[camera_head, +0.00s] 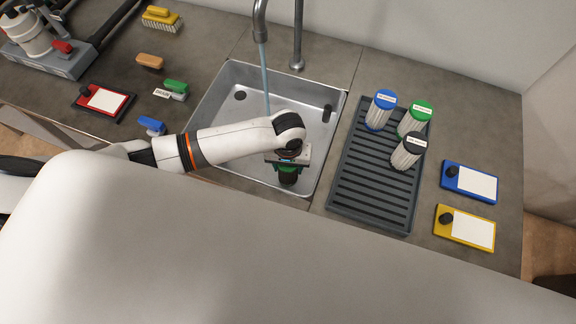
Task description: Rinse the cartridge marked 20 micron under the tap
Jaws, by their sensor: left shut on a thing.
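My left gripper (288,161) is over the front part of the grey sink (215,125), pointing down. It is shut on a dark thing (288,179), mostly hidden by the gripper and wrist; I cannot tell its marking. A tap (260,22) at the back of the sink runs a stream of water (265,75) into the basin, ending behind my left wrist. Three pale pleated cartridges stand on a dark ribbed rack (345,190): one blue-capped (380,112), one green-capped (413,122), one black-capped (407,154). Their labels are too small to read. My right gripper is out of view.
Blue (470,183) and yellow (466,228) boards with white cards lie right of the rack. A red board (103,101), several small brushes and a yellow scrubbing brush (162,18) lie left. A second pipe (297,35) stands behind the sink. The rack's front half is empty.

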